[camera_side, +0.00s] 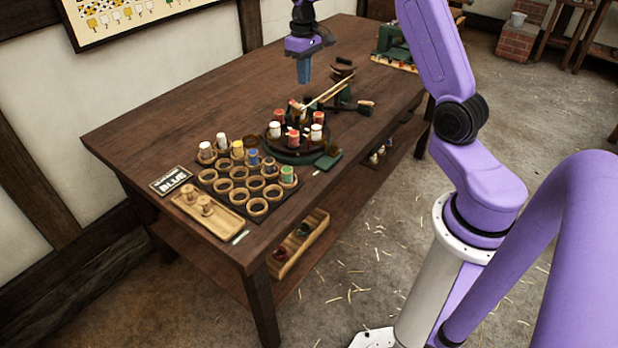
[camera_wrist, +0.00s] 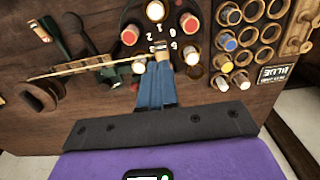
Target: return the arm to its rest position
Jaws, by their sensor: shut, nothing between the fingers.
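My gripper (camera_side: 303,72) hangs above the back part of the wooden table (camera_side: 160,110), pointing down and clear of everything below. Its blue fingers are together and empty. In the wrist view the fingertips of my gripper (camera_wrist: 163,62) overlap the edge of the round bobbin stand, which lies below them. The purple arm reaches over the table from the right. In the side view the round stand (camera_side: 290,158) carries several red and white bobbins, with a thin wooden rod (camera_side: 325,96) rising from it toward a dark post.
A rack (camera_side: 248,188) of wooden rings holds several coloured bobbins at the front. Beside it are a sign reading BLUE (camera_side: 170,181) and a wooden tray (camera_side: 210,213) with two pegs. A green device (camera_side: 395,45) stands at the far end. The air around my gripper is free.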

